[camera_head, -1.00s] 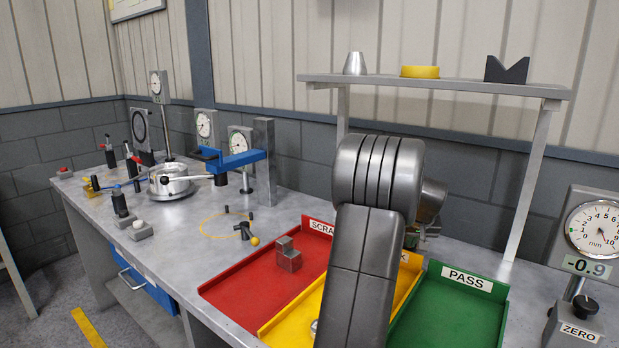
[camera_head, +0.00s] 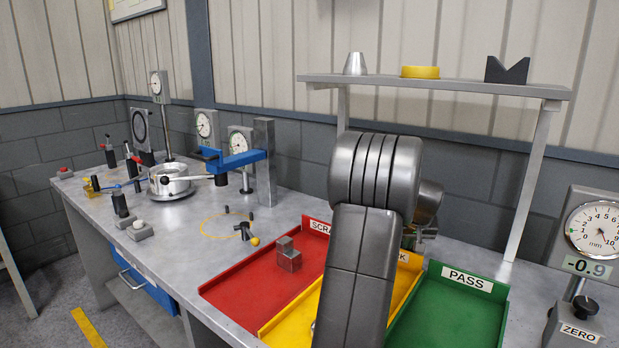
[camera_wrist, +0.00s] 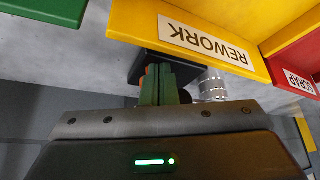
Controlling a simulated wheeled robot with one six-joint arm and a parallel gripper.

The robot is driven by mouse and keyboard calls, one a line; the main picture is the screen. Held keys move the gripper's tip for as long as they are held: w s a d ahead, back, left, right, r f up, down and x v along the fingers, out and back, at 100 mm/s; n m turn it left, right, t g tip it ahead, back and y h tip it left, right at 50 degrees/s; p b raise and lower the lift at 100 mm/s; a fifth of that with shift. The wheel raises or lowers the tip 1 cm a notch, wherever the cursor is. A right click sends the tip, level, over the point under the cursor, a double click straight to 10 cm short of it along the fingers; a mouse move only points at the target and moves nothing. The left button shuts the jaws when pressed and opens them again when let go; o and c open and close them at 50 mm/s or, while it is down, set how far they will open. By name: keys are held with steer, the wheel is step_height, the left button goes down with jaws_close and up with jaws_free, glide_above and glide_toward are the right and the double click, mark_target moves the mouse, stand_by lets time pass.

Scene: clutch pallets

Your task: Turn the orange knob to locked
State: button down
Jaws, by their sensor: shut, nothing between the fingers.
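My gripper (camera_wrist: 162,86) shows in the wrist view as green fingers close together, with nothing held between them. A dark block (camera_wrist: 150,63) lies just beyond the fingertips, below the REWORK label. A thin orange-red sliver (camera_wrist: 149,72) shows at the left of the fingertips. It may be part of the orange knob, but the fingers hide most of it and I cannot tell its angle. I cannot tell whether the fingers touch it. In the head view my arm covers this spot, and I cannot make out the knob there.
A knurled metal cylinder (camera_wrist: 212,85) stands close to the right of the fingers. Red SCRAP (camera_head: 235,278), yellow REWORK (camera_head: 283,322) and green PASS (camera_head: 466,270) trays lie around my arm. A shelf (camera_head: 450,84) stands behind. A dial gauge (camera_head: 597,230) stands at the right.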

step_height(320, 180, up, 6)
steer(key=p, duration=0.4)
